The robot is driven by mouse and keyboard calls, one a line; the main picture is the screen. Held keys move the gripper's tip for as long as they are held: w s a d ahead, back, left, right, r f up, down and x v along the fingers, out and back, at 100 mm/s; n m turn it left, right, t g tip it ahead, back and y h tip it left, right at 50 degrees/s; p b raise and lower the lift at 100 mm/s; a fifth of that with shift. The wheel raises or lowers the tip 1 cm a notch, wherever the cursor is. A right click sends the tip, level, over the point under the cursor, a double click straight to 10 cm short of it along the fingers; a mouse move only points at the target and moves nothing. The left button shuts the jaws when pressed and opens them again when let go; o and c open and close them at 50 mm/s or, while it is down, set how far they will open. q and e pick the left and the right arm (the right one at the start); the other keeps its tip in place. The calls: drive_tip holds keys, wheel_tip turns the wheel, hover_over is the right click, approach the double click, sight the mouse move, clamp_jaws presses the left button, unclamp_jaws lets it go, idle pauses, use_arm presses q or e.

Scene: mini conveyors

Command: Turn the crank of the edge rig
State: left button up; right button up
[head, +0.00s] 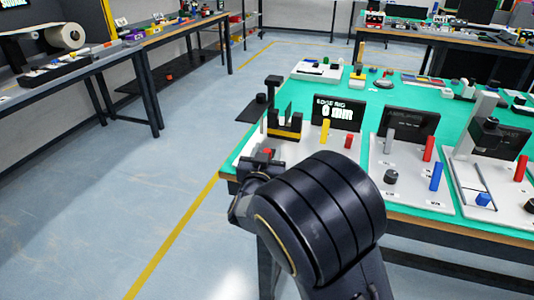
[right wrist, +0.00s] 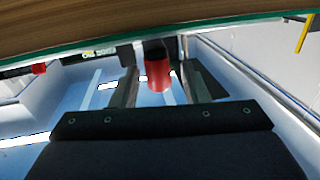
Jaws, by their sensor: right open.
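The edge rig stands at the near left corner of the green-topped table, with a black display (head: 338,112) reading "0 mm". A red knob (head: 267,152), which looks like the crank's handle, shows at the table edge. My right gripper (head: 262,160) is at this edge, partly hidden by my own arm. In the right wrist view its open fingers (right wrist: 160,88) stand on either side of a red knob (right wrist: 157,72) with a dark end. I cannot tell whether either finger touches it. The rest of the crank is hidden. My left gripper is not in view.
A yellow handle (head: 325,131) stands on the rig's plate. To its right is another station with a black knob (head: 391,177) and red and blue posts. The table edge is very close to my right gripper. The floor at left is clear.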

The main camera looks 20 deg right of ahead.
clamp_jaws()
drive_tip(key=shift+s+d+f+n+t+y+b, duration=0.1)
drive_tip(key=shift+d+n+t+y+b, duration=0.2)
drive_tip(key=shift+n+y+b, duration=0.25)
drive_tip(key=shift+s+d+f+n+t+y+b, duration=0.1)
drive_tip(key=shift+d+n+t+y+b, duration=0.2)
drive_tip(key=shift+y+b, duration=0.4)
drive_tip(key=n+y+b, duration=0.1)
drive_tip(key=y+b, duration=0.1)
drive_tip(key=b, duration=0.1)
drive_tip(key=d+n+y+b, duration=0.1)
drive_tip(key=n+y+b, duration=0.1)
drive_tip(key=y+b, duration=0.1)
drive_tip(key=n+y+b, duration=0.2)
drive_tip(key=y+b, duration=0.1)
drive_tip(key=b, duration=0.1)
drive_tip(key=shift+s+d, duration=0.15)
drive_tip(key=shift+d, duration=0.25)
drive_tip(key=shift+r+n+y+b, duration=0.2)
drive_tip(key=shift+n+y+b, duration=0.2)
drive_tip(key=shift+b, duration=0.6)
unclamp_jaws()
